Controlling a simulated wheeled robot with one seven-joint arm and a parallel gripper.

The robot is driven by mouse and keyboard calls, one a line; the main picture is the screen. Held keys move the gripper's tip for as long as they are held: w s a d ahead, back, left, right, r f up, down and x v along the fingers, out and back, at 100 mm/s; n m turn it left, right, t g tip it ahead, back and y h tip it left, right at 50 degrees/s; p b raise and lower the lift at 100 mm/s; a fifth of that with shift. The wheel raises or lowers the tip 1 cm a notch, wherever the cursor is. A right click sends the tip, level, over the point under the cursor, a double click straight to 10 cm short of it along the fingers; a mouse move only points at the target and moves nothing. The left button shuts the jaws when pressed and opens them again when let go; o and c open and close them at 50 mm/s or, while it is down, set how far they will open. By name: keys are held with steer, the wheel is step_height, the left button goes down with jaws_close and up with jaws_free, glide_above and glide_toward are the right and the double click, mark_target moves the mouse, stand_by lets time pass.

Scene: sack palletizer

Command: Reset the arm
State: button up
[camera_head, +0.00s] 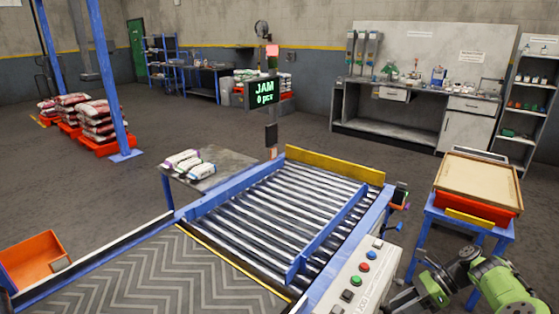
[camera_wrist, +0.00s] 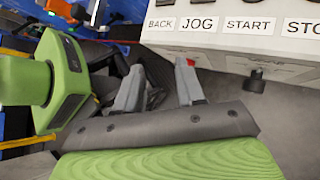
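My arm is folded low at the right edge of the head view, with green and dark grey links. My gripper (camera_wrist: 160,82) shows in the wrist view with its two grey fingers apart and nothing seen between them. It is close to the light control panel (camera_wrist: 225,32), which carries the labels BACK, JOG and START and a partly cut-off one. In the head view the control panel (camera_head: 345,293) has several coloured buttons. I cannot tell whether the fingers touch the panel.
A roller conveyor (camera_head: 278,215) fills the middle, with a belt (camera_head: 160,280) before it. A blue stand (camera_head: 470,222) holds an orange tray with a board at right. Open floor lies behind.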

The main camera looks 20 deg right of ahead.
steer(key=a+r+n+g+h+p, duration=0.3)
steer(key=a+r+n+h, duration=0.5)
steer(key=a+r+n, duration=0.8)
steer(key=s+a+r+n+t+h+p, duration=0.1)
steer(key=s+a+r+n+t, duration=0.2)
steer(key=s, duration=0.5)
steer(key=s+a+r+n+t+h+p, duration=0.1)
steer(key=s+a+r+n+t+p, duration=0.1)
steer(key=s+a+r+n, duration=0.4)
steer(key=s+a+t, duration=0.1)
steer(key=s+a, duration=0.1)
steer(key=a, duration=0.1)
steer(key=shift+s+r+n+t, duration=0.15)
steer(key=shift+r+n+t, duration=0.15)
steer(key=shift+r+t, duration=0.1)
steer(key=shift+c, duration=0.3)
